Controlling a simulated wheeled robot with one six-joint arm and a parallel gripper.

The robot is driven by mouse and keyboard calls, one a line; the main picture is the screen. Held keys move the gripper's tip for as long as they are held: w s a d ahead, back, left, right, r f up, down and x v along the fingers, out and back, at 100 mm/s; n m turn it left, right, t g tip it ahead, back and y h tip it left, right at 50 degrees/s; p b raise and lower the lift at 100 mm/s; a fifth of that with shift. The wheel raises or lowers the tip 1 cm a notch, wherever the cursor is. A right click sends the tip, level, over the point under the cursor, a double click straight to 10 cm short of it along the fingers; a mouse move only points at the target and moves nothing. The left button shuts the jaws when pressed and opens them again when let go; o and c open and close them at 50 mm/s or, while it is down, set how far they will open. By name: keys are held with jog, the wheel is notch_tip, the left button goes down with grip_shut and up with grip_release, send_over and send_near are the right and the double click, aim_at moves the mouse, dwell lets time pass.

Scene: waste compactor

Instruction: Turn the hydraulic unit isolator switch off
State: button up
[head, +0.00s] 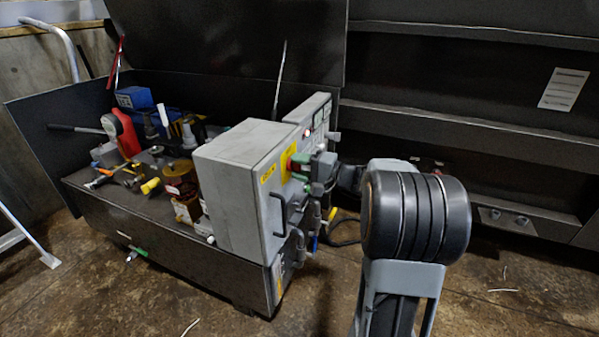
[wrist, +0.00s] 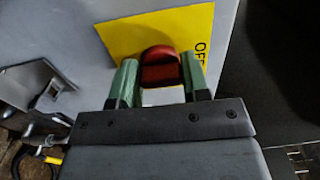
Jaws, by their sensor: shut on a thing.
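The isolator switch is a red rotary knob (wrist: 160,68) on a yellow plate (wrist: 125,38) in the wrist view. Dark letters, partly cut off by my finger, show at the plate's right side. My gripper (wrist: 160,76) has two green fingers, one on each side of the red knob, and is shut on it. In the head view my gripper (head: 300,166) is at the front face of the grey control box (head: 238,170), in front of the yellow plate (head: 284,168). The knob is mostly hidden there by the fingers.
A black handle (head: 279,215) sticks out of the box front, below the plate. Fittings and hoses (head: 313,215) lie under my gripper. A second panel (head: 312,115) with buttons stands behind. The dark compactor wall (head: 460,130) is on the right; the floor in front is mostly clear.

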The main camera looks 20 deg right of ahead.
dwell(0.4)
jog(key=o, duration=0.9)
jog(key=p+v, duration=0.3)
jog(key=v, duration=1.1)
jog(key=shift+w, duration=0.1)
jog(key=s+a+r+n+g+h+p, duration=0.4)
jog(key=a+r+g+p, duration=0.7)
jog(key=a+p, duration=0.6)
jog(key=s+a+r+n+h+p, duration=0.1)
jog(key=s+r+n+h+p, duration=0.1)
jog(key=r+p, duration=0.3)
jog(key=s+r+n+h+p, duration=0.1)
jog(key=s+r+h+p, duration=0.2)
jog(key=r+p, duration=0.2)
jog(key=s+a+r+n+t+h+p, duration=0.1)
jog(key=s+r+n+h+p, duration=0.1)
jog(key=r+p, duration=0.3)
jog(key=shift+s+a+n+h+p, duration=0.35)
jog(key=shift+s+h+p, duration=0.1)
jog(key=shift+h+p, duration=0.1)
